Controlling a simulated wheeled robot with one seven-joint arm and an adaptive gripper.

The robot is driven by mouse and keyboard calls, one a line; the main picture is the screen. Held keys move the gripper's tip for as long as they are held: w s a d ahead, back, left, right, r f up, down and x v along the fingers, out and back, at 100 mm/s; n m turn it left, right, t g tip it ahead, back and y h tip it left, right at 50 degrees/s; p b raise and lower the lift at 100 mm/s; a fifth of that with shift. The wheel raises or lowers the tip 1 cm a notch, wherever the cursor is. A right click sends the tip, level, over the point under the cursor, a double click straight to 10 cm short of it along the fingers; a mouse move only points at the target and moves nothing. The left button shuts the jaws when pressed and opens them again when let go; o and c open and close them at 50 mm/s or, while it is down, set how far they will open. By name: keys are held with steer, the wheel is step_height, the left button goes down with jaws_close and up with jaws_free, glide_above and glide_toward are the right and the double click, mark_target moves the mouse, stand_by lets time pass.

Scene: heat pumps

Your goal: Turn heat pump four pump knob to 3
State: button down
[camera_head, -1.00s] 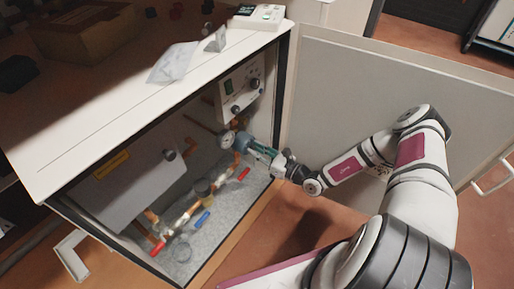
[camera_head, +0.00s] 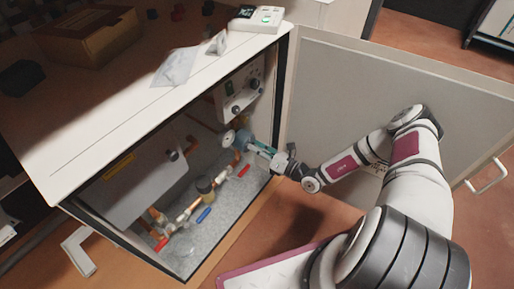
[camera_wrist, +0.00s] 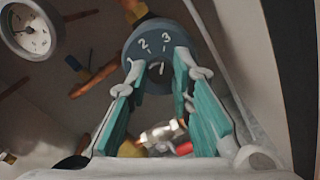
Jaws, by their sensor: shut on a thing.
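The pump (camera_head: 243,139) sits inside the open cabinet, a blue-grey round body among copper pipes. In the wrist view its dark face (camera_wrist: 146,39) shows the digits 2 and 3 near the top, with 2 left of 3. My gripper (camera_head: 257,147) reaches in from the right. In the wrist view the teal fingers of my gripper (camera_wrist: 160,70) are closed around the small central knob (camera_wrist: 158,69), one on each side. The fingers hide much of the knob and the lower dial, so its setting cannot be read.
A round gauge (camera_wrist: 28,30) is just left of the pump. A white control box (camera_head: 240,90) hangs above it. Pipes with red handles (camera_head: 244,171) and a blue handle (camera_head: 203,215) lie below. The open cabinet door (camera_head: 350,100) stands behind my arm.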

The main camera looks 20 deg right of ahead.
stand_by(0.3)
steer(key=c, duration=1.4)
jaws_free()
steer(key=v, duration=1.2)
